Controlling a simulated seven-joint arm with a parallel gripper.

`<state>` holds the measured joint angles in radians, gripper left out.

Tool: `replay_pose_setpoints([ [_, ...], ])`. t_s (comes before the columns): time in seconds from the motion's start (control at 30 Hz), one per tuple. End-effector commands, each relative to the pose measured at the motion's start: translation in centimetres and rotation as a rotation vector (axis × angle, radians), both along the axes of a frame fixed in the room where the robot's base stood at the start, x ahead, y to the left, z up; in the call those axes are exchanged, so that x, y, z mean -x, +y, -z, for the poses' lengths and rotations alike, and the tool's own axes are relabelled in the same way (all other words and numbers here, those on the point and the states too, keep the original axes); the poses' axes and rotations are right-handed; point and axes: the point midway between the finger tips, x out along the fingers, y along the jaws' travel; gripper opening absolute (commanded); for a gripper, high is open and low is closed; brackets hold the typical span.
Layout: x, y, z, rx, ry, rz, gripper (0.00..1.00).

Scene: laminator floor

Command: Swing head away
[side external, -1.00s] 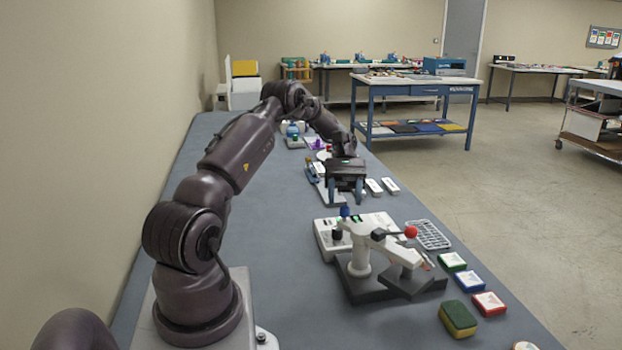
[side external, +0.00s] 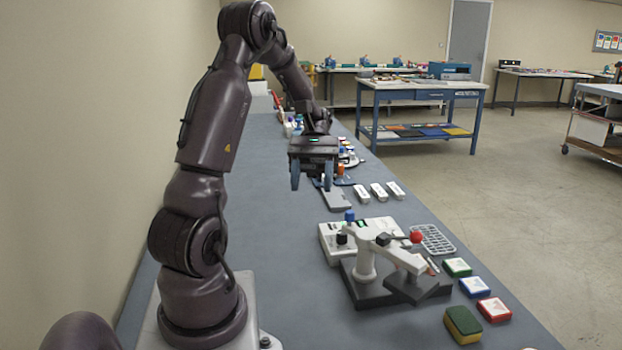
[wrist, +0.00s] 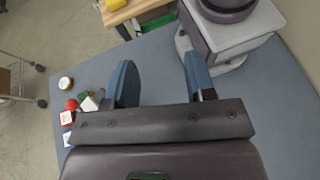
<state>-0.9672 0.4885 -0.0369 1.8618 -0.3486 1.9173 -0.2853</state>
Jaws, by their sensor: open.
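The swing head is a white arm (side external: 397,255) on a white post, with a red ball (side external: 416,237) on its lever. It stands on a dark base (side external: 375,292) and reaches right over a dark plate. The red ball also shows at the left of the wrist view (wrist: 71,104), partly beside white and green pieces. My gripper (side external: 312,184) is open and empty, raised above the bench, behind and left of the head and clear of it. Its two blue fingers stand wide apart in the wrist view (wrist: 159,62).
A white box with knobs (side external: 335,236) stands behind the head. A grey grid tray (side external: 433,239) lies to its right. Green, blue and red pads and a sponge (side external: 463,324) line the bench's right edge. White blocks (side external: 379,191) lie farther back. The bench's left side is clear.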

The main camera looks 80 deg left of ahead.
Motion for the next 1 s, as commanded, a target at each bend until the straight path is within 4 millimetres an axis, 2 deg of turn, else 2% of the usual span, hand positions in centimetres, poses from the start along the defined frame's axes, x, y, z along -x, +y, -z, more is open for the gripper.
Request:
replay_pose_setpoints([
  [0.27,0.1,-0.1,-0.1,0.0,0.0,0.001,0.5],
  [0.4,-0.4,-0.7,0.2,0.009,0.004,0.029,0.2],
  [0.5,-3.3,-1.0,0.6,-0.022,-0.048,0.152,0.0],
  [0.57,-5.5,-0.8,0.8,-0.042,-0.195,0.284,0.0],
  [0.7,-9.9,-0.3,1.1,-0.021,-0.595,0.605,0.0],
  [1.0,-17.6,0.2,0.2,0.155,-1.355,1.312,0.0],
])
